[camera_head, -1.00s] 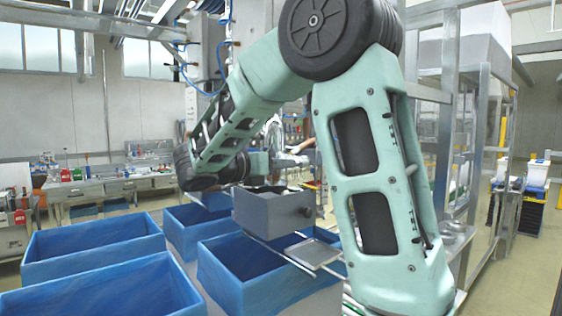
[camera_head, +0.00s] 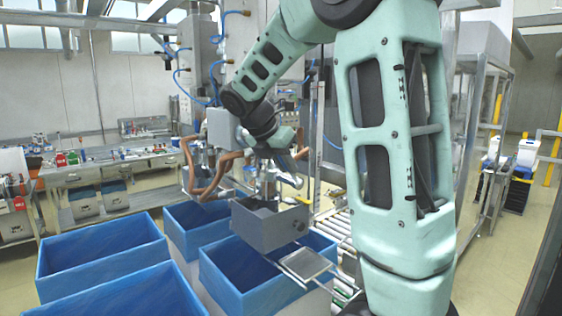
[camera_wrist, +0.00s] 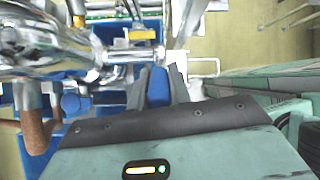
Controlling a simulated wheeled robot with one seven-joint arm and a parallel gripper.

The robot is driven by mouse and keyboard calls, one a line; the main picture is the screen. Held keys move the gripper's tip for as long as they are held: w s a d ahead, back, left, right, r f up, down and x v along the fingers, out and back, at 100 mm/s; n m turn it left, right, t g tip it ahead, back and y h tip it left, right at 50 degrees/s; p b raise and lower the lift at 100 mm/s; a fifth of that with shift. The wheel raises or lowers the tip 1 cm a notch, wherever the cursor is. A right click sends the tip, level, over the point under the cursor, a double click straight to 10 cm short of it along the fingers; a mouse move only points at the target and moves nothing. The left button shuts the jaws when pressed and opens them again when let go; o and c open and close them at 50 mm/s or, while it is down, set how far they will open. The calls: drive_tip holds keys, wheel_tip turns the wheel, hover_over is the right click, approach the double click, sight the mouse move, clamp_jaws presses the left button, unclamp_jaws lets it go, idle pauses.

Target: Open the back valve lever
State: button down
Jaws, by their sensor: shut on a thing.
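In the wrist view my gripper (camera_wrist: 158,76) has its two grey fingers closed on the sides of a blue lever (camera_wrist: 158,90), which I take as the back valve lever. The lever lies beside a chrome pipe (camera_wrist: 40,45) with a side branch. In the head view my gripper (camera_head: 290,172) is beyond the grey open box, among the pipework; the lever itself is hidden or too small there. Whether the valve is open cannot be told.
Copper-coloured pipes (camera_head: 203,178) curve close beside my wrist. A grey open box (camera_head: 265,232) is just in front. Blue crates (camera_head: 95,262) stand at the left and below. A roller conveyor (camera_head: 335,225) runs at the right.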

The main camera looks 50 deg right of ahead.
drive_tip(key=d+y, duration=0.1)
drive_tip(key=d+r+y, duration=0.1)
drive_tip(key=t+y, duration=0.1)
drive_tip(key=y, duration=0.1)
drive_tip(key=shift+s+d+r, duration=0.2)
drive_tip(key=shift+s+d, duration=0.05)
drive_tip(key=shift+d, duration=0.15)
drive_tip(key=shift+s+d+t+y, duration=0.15)
drive_tip(key=shift+d+y, duration=0.25)
drive_tip(key=shift+y, duration=0.3)
drive_tip(key=shift+s+d+t+y, duration=0.15)
drive_tip(key=shift+d+y, duration=0.25)
drive_tip(key=shift+y, duration=0.3)
drive_tip(key=shift+w, duration=0.1)
drive_tip(key=c, duration=1.3)
unclamp_jaws()
wheel_tip(320, 180, up, 8)
drive_tip(key=b, duration=0.2)
drive_tip(key=shift+d+f+b, duration=0.15)
drive_tip(key=shift+f+b, duration=0.05)
drive_tip(key=shift+b, duration=0.15)
